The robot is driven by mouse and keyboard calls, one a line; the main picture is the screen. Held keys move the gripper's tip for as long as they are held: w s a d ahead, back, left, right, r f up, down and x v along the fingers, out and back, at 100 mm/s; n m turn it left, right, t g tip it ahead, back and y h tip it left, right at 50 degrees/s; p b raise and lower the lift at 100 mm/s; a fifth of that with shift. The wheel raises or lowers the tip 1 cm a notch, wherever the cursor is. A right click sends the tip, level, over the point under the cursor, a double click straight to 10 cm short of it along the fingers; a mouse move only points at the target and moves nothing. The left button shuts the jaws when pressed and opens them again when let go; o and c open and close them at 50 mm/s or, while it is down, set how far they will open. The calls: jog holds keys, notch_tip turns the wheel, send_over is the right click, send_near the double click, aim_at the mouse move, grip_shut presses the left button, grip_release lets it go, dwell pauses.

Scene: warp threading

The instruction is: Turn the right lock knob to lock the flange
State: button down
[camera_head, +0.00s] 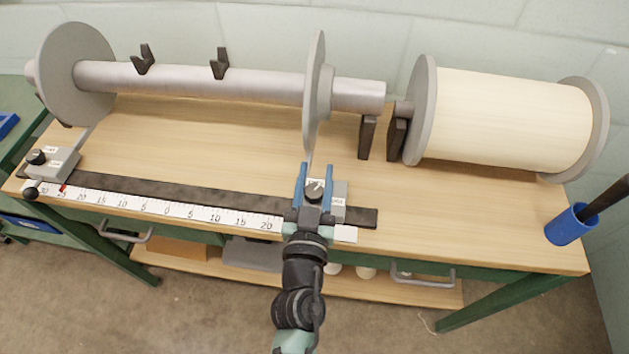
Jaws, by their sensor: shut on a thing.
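The right lock knob (314,190) is a dark round knob with a light mark on top of a grey carriage block (338,203) at the right end of the scale. My gripper (314,184) comes from the front edge, with its blue fingers on either side of the knob, shut on it. The right flange (316,92) is a grey disc standing upright on the metal beam (190,80), behind the gripper. An arm joins it to the carriage, partly hidden by my gripper. The exact angle of the knob is too small to read.
A dark rail (180,192) and white ruler (165,208) run along the table's front. The left flange (78,72) and left lock knob (37,157) are at the left. A cream warp roll (510,118) lies at right, near a blue cup (570,226). Table middle is clear.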

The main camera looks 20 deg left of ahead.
jog(key=shift+d+f+m+t+h+b, duration=0.15)
jog(key=shift+m+h+b, duration=0.35)
jog(key=shift+b, duration=0.85)
jog(key=shift+d+f+m+t+h+b, duration=0.15)
jog(key=shift+f+m+h+b, duration=0.15)
jog(key=shift+h+b, duration=0.7)
jog(key=m+h+b, duration=0.1)
jog(key=b, duration=0.3)
jog(key=shift+r, duration=0.1)
jog(key=m+h+b, duration=0.1)
jog(key=h+b, duration=0.1)
jog(key=b, duration=0.2)
jog(key=shift+d, duration=0.1)
jog(key=m+h+b, duration=0.2)
jog(key=h+b, duration=0.1)
jog(key=h, duration=0.1)
jog(key=shift+d+r+m, duration=0.25)
jog(key=shift+r+m, duration=0.05)
jog(key=shift+m, duration=0.1)
jog(key=shift+s+d+m+g+h+b, duration=0.15)
jog(key=shift+m+g+h+b, duration=0.15)
jog(key=shift+m+h, duration=0.35)
jog(key=shift+w+d+m+g+h+b, duration=0.15)
jog(key=shift+m+g+h, duration=0.25)
jog(key=shift+h, duration=0.45)
jog(key=shift+s+r, duration=0.1)
jog(key=shift+d, duration=0.1)
jog(key=shift+c, duration=2.2)
grip_release()
